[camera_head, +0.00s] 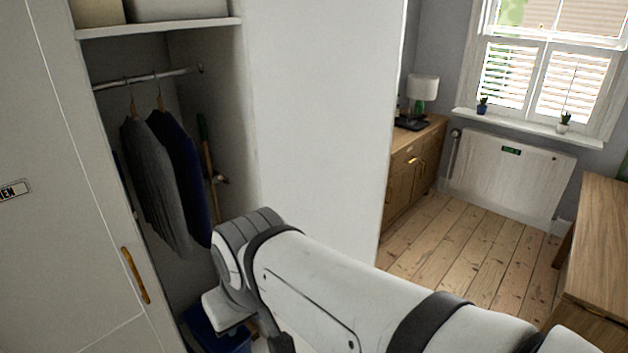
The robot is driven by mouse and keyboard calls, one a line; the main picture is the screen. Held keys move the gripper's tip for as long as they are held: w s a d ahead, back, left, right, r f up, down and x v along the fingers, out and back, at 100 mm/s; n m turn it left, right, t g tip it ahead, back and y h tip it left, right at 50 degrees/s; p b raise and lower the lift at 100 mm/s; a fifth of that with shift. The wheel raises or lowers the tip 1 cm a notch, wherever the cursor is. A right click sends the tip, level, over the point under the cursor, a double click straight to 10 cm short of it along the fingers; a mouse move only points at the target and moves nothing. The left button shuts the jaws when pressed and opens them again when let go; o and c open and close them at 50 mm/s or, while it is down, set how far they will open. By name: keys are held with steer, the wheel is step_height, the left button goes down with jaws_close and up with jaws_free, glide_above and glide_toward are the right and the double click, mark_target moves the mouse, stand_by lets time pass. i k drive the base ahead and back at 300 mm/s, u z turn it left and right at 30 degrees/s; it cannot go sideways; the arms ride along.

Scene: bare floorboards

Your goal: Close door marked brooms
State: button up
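No sign reading "brooms" can be read in this view. A tall plain white panel (318,130) stands at the right side of an open closet (178,70). It may be the open door, but I cannot tell. My arm reaches in from the lower right across the panel's lower part. My gripper (240,325) is at the closet opening, low down, partly hidden by my own wrist and cut by the frame's bottom edge. I cannot see its fingertips clearly, or whether it touches anything.
Left is a closed white door with a brass handle (135,275) and a sign (14,191) ending in "EN". The closet holds hanging clothes (160,185), a green-topped pole (205,150) and a blue bin (215,332). Right are a wooden cabinet (412,170), desk (605,240) and open floor (470,245).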

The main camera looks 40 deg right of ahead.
mark_target(324, 73)
steer(key=u, duration=0.25)
steer(key=k, duration=0.1)
steer(key=u, duration=3.25)
steer(key=k, duration=2.8)
steer(key=z, duration=2.15)
